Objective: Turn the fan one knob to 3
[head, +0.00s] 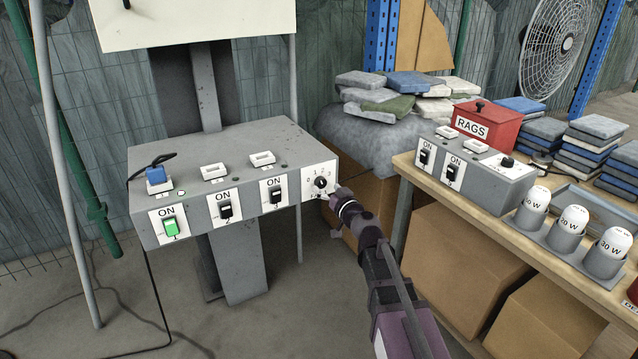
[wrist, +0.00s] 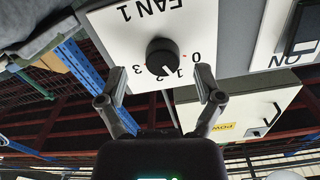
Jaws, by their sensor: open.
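The fan one knob (head: 320,183) is a round black knob on a white plate at the right end of the grey switch box's front. In the wrist view the knob (wrist: 162,54) sits upside down on the plate marked FAN 1, with numbers 0 to 3 around it. A small white mark shows at its edge towards the middle numbers; I cannot tell which it points at exactly. My gripper (head: 334,194) is close in front of the plate. In the wrist view my gripper (wrist: 161,80) is open, its fingers apart to either side and short of the knob.
The grey switch box (head: 225,160) carries several ON switches, one green (head: 172,227). A wooden table (head: 440,192) at the right holds another switch box (head: 490,172), a red RAGS box (head: 473,120) and bulbs. A wire fan (head: 553,45) stands behind.

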